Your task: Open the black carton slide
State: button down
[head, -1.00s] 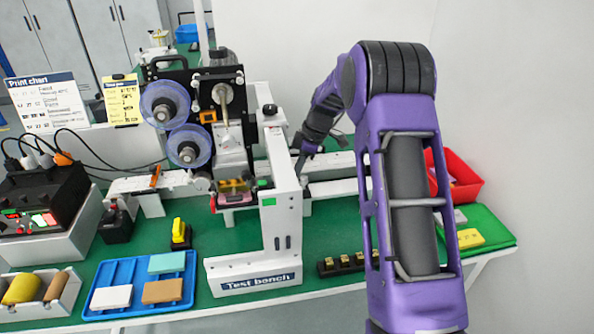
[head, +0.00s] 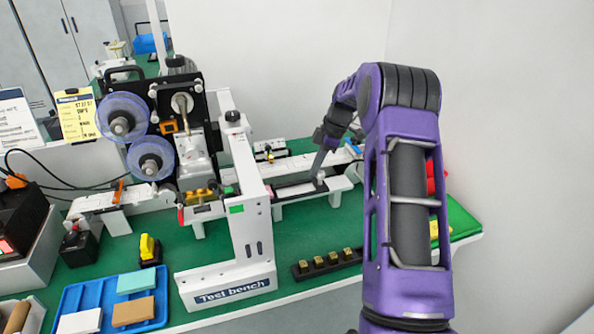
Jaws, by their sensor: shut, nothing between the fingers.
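A dark strip (head: 294,189) lies along the white rail (head: 340,184) to the right of the test bench post. It may be the black carton slide, but it is too small to be sure or to tell how far open it is. My gripper (head: 319,182) is shut and empty. It points down at the right end of this strip. I cannot tell whether its tips touch it. My purple arm hides the right part of the rail.
The white test bench frame (head: 252,215) stands left of my gripper. The coding machine with two blue reels (head: 122,118) is behind it. A black strip with brass blocks (head: 327,262) lies in front. A blue tray (head: 72,296) is at front left. Green table shows between them.

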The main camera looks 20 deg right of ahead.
jog(key=shift+d, duration=1.25)
jog(key=shift+r, duration=0.15)
